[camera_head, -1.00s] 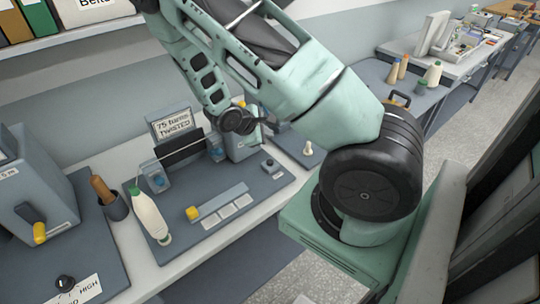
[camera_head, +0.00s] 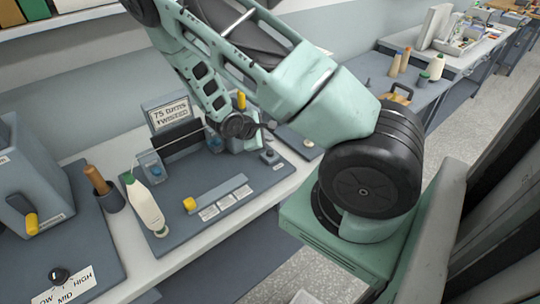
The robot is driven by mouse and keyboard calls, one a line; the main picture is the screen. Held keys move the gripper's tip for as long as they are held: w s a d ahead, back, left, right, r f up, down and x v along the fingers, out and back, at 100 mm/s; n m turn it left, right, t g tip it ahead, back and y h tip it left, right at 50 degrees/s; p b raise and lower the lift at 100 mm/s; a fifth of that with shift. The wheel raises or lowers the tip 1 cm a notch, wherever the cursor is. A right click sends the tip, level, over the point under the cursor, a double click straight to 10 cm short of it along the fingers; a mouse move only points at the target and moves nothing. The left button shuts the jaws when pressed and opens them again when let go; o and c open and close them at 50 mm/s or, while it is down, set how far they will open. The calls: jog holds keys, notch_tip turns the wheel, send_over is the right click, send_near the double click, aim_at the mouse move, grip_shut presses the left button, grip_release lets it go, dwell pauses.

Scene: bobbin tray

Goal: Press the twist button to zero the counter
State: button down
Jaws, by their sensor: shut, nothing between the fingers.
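The counter (camera_head: 170,113) is an upright sign at the back of the grey work mat, and it appears to read "75 turns twisted". A small grey box with a dark round button (camera_head: 270,155) sits near the mat's right end; I take it for the twist button, though no label on it is legible. My gripper (camera_head: 266,131) is small and dark at the end of the green arm. It is shut and empty, just behind and above the button box in the picture. A gap shows between them; its depth is hard to judge.
A grey machine with a yellow lever (camera_head: 241,101) stands behind my gripper, partly hidden. A pale peg (camera_head: 308,143) stands to the right.

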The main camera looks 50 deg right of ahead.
aim_at(267, 153)
jog(key=shift+f+b, duration=1.35)
jog(key=shift+f, duration=0.15)
jog(key=shift+f, duration=0.15)
dwell(0.8)
jog(key=shift+f+b, duration=0.3)
jog(key=shift+b, duration=0.4)
jog(key=shift+f+b, duration=0.45)
jog(key=shift+b, duration=0.2)
dwell(0.4)
jog(key=shift+r, duration=0.15)
dwell(0.3)
jog(key=shift+r+p, duration=0.5)
jog(key=shift+r, duration=0.3)
jog(key=shift+r+p, duration=1.6)
jog(key=shift+r, duration=0.95)
